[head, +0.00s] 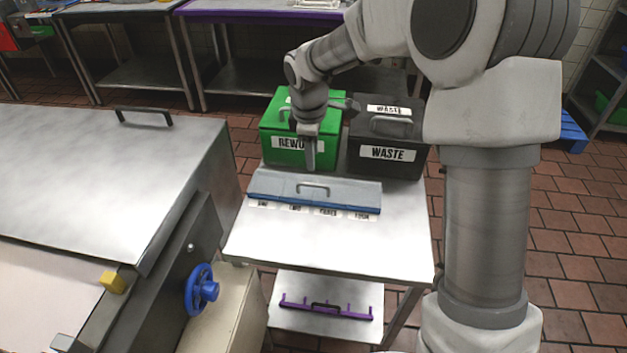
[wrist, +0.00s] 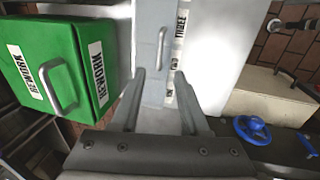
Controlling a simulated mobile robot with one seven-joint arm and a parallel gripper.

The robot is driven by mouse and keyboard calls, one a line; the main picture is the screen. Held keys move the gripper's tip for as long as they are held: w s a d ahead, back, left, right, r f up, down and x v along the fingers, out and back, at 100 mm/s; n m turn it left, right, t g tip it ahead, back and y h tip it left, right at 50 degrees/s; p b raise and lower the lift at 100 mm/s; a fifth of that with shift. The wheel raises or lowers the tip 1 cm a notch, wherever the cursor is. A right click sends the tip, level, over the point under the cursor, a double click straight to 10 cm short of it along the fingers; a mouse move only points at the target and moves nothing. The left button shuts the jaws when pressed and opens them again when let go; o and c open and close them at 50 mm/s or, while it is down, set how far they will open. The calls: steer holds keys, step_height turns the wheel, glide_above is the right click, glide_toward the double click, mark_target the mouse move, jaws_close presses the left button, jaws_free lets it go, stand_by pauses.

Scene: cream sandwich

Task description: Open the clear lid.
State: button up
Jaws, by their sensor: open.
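A low, wide box with a pale grey-blue lid (head: 340,193) and a blue edge sits on the metal table (head: 300,240). It looks shut, and a metal bar handle (head: 313,187) is on the lid. In the wrist view the lid (wrist: 148,30) and its handle (wrist: 161,47) lie just ahead of my fingertips. My gripper (head: 311,165) points down in front of the green box, close to the lid's far edge. In the wrist view my gripper (wrist: 160,74) is open with nothing between the fingers. I cannot tell its exact height above the lid.
A green REWORK box (head: 290,149) and a black WASTE box (head: 387,153) stand behind the lid. A large metal machine (head: 95,185) with a blue handwheel (head: 201,288) is at left. The table's front is clear.

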mark_target(314, 184)
steer(key=f, duration=0.3)
steer(key=w+f, duration=0.1)
steer(key=f, duration=0.2)
steer(key=w+f+b, duration=0.1)
steer(key=f, duration=0.3)
steer(key=shift+d, duration=0.2)
jaws_close()
stand_by(1.0)
